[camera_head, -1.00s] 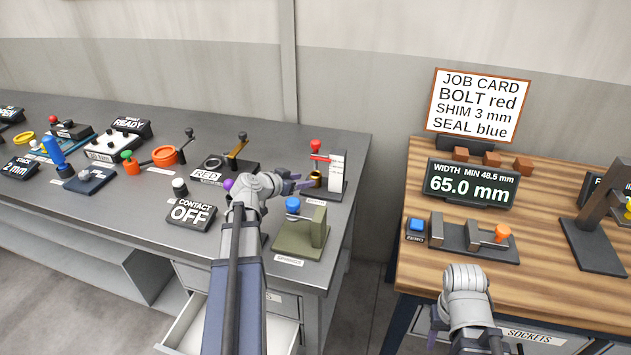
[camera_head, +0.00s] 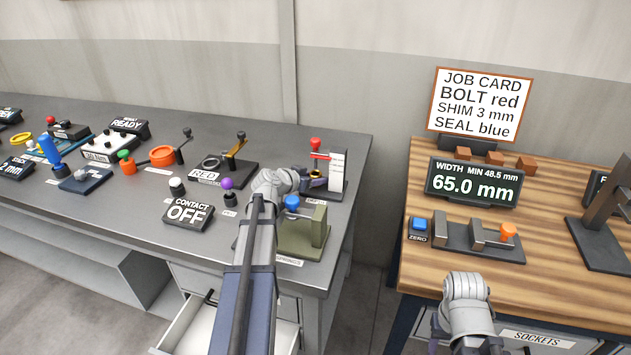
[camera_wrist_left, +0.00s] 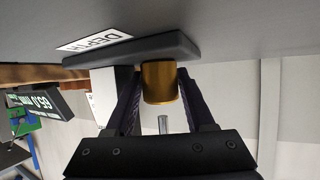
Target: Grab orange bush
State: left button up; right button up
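The orange bush is a gold-orange cylinder (camera_wrist_left: 158,82) at the dark base of the depth stand in the left wrist view. In the head view the bush (camera_head: 317,174) is small and partly hidden by my left gripper (camera_head: 314,183). In the left wrist view my left gripper (camera_wrist_left: 160,92) has one finger on each side of the bush. It looks open, with thin gaps beside the bush; contact is hard to judge. My right gripper (camera_head: 478,347) is at the bottom edge, partly cut off, with its fingers apart and nothing seen between them.
The depth stand (camera_head: 338,172) has a red knob (camera_head: 315,144) above the bush. A green fixture (camera_head: 305,235) with a blue knob (camera_head: 292,202) stands close in front, beside my left wrist. A purple knob (camera_head: 228,184) is left. An open drawer (camera_head: 195,325) juts out below.

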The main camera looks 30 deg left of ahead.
pick_arm(q)
grip_shut()
jog(key=shift+r, duration=0.1)
dwell(0.5)
jog(key=shift+r+p, duration=0.45)
jog(key=shift+p, duration=0.1)
jog(key=shift+s+r, duration=0.15)
jog(key=shift+s, duration=0.15)
jog(key=s, duration=0.5)
jog(key=s+a, duration=0.1)
jog(key=s, duration=0.2)
jog(key=shift+a+r, duration=0.1)
notch_tip(320, 180, up, 13)
jog(key=p, duration=1.4)
jog(key=shift+w+r, duration=0.2)
jog(key=shift+w, duration=0.15)
